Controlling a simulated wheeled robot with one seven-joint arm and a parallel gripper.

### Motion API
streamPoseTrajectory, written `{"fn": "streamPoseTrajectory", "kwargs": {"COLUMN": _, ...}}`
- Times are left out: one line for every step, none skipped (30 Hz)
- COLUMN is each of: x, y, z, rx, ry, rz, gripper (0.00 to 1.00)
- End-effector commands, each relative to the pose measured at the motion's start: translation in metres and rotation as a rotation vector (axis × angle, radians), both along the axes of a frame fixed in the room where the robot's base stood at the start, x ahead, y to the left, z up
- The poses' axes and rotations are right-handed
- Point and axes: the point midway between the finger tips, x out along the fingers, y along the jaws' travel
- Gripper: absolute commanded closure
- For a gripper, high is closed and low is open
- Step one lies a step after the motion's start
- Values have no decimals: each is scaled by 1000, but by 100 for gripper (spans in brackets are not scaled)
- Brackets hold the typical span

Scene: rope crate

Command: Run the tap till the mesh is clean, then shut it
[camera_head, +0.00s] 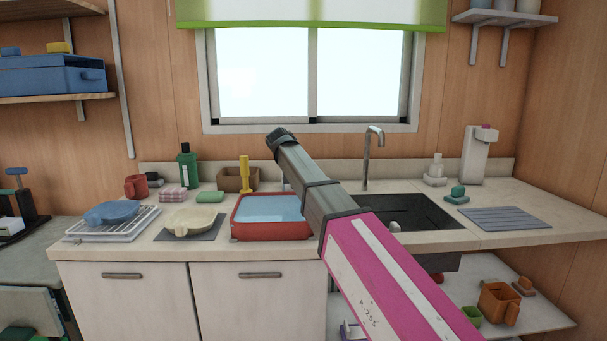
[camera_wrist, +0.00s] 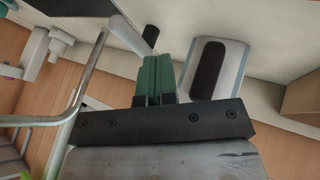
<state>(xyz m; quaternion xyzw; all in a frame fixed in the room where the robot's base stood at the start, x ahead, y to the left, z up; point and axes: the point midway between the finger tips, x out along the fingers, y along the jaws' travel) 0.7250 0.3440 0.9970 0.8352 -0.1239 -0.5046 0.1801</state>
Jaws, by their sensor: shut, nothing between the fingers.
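The grey tap (camera_head: 367,158) stands behind the dark sink (camera_head: 445,215), its spout curving over at the top. My forearm hides the sink's left part. A bent metal pipe that looks like the tap (camera_wrist: 88,82) runs down the left of the wrist view. My gripper (camera_wrist: 157,62) is shut and empty, its green fingers together. In the head view its dark end (camera_head: 279,138) is up to the left of the tap, apart from it. I cannot make out any mesh, nor whether water runs. A pale blue-white item with a dark oblong patch (camera_wrist: 208,72) lies beyond the fingers.
A red basin of bluish water (camera_head: 272,232) stands left of the sink. A yellow-handled tool (camera_head: 244,174), a wooden box (camera_head: 228,180) and a green bottle (camera_head: 187,168) stand behind. A white dispenser (camera_head: 476,155) and grey ribbed mat (camera_head: 504,218) are at right.

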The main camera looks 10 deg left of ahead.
Motion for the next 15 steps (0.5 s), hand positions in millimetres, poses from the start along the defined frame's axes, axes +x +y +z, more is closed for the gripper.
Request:
{"fn": "streamPoseTrajectory", "kwargs": {"x": 5, "y": -5, "z": -9, "rx": -1, "ry": 2, "rz": -1, "gripper": 100}}
{"fn": "streamPoseTrajectory", "kwargs": {"x": 7, "y": -7, "z": -13, "rx": 0, "ry": 1, "rz": 0, "gripper": 100}}
{"fn": "streamPoseTrajectory", "kwargs": {"x": 11, "y": -9, "z": -20, "rx": 0, "ry": 1, "rz": 0, "gripper": 100}}
{"fn": "streamPoseTrajectory", "kwargs": {"x": 14, "y": -12, "z": -24, "rx": -1, "ry": 2, "rz": 0, "gripper": 100}}
{"fn": "streamPoseTrajectory", "kwargs": {"x": 16, "y": -14, "z": -28, "rx": -1, "ry": 2, "rz": -1, "gripper": 100}}
{"fn": "streamPoseTrajectory", "kwargs": {"x": 20, "y": -17, "z": -34, "rx": 0, "ry": 1, "rz": 0, "gripper": 100}}
{"fn": "streamPoseTrajectory", "kwargs": {"x": 22, "y": -19, "z": -39, "rx": 0, "ry": 1, "rz": 0, "gripper": 100}}
{"fn": "streamPoseTrajectory", "kwargs": {"x": 25, "y": -21, "z": -44, "rx": 0, "ry": 2, "rz": 0, "gripper": 100}}
{"fn": "streamPoseTrajectory", "kwargs": {"x": 28, "y": -24, "z": -49, "rx": 0, "ry": 2, "rz": 0, "gripper": 100}}
{"fn": "streamPoseTrajectory", "kwargs": {"x": 31, "y": -26, "z": -53, "rx": 0, "ry": 1, "rz": 0, "gripper": 100}}
{"fn": "streamPoseTrajectory", "kwargs": {"x": 33, "y": -28, "z": -56, "rx": 1, "ry": 1, "rz": 0, "gripper": 100}}
{"fn": "streamPoseTrajectory", "kwargs": {"x": 32, "y": -37, "z": -54, "rx": 2, "ry": -1, "rz": -1, "gripper": 100}}
{"fn": "streamPoseTrajectory", "kwargs": {"x": 33, "y": -41, "z": -54, "rx": 2, "ry": -1, "rz": -1, "gripper": 100}}
{"fn": "streamPoseTrajectory", "kwargs": {"x": 34, "y": -45, "z": -53, "rx": 2, "ry": -1, "rz": -1, "gripper": 100}}
{"fn": "streamPoseTrajectory", "kwargs": {"x": 35, "y": -49, "z": -53, "rx": 1, "ry": 0, "rz": 0, "gripper": 100}}
